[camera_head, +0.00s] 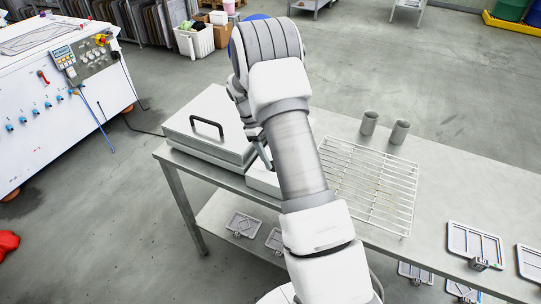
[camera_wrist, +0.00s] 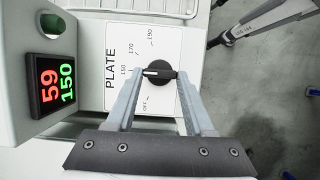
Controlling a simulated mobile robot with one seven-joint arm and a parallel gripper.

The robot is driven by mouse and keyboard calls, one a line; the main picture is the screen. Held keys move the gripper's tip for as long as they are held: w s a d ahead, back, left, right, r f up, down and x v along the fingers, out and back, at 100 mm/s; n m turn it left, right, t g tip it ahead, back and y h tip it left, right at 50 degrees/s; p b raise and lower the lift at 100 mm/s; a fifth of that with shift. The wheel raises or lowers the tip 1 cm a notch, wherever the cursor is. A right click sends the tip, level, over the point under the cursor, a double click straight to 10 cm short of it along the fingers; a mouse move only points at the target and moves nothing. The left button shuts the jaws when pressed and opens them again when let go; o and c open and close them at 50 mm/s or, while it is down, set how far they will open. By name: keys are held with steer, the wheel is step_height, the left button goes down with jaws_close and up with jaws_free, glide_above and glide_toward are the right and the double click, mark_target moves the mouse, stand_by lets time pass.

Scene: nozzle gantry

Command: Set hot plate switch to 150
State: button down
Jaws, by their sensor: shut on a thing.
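The hot plate switch (camera_wrist: 158,74) is a black rotary knob on a white panel (camera_wrist: 118,98) marked PLATE, with OFF, 150, 170 and 190. Its white pointer mark faces left in the wrist view, toward 150. My gripper (camera_wrist: 162,80) is shut on the knob, one finger on each side. The display (camera_wrist: 54,82) beside the panel reads 59 in red and 150 in green. In the head view, the hot plate (camera_head: 205,122) is a grey box with a black-handled lid on the table. My arm hides the switch there.
The metal table (camera_head: 455,205) carries a wire rack (camera_head: 375,185) and two grey cups (camera_head: 369,122), (camera_head: 400,131) right of my arm. Framed parts (camera_head: 475,243) lie near its front edge. A white machine (camera_head: 55,95) stands at left. The floor between is mostly clear.

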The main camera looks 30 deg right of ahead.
steer(key=shift+c, duration=1.4)
jaws_free()
steer(key=v, duration=1.7)
steer(key=shift+r, duration=0.25)
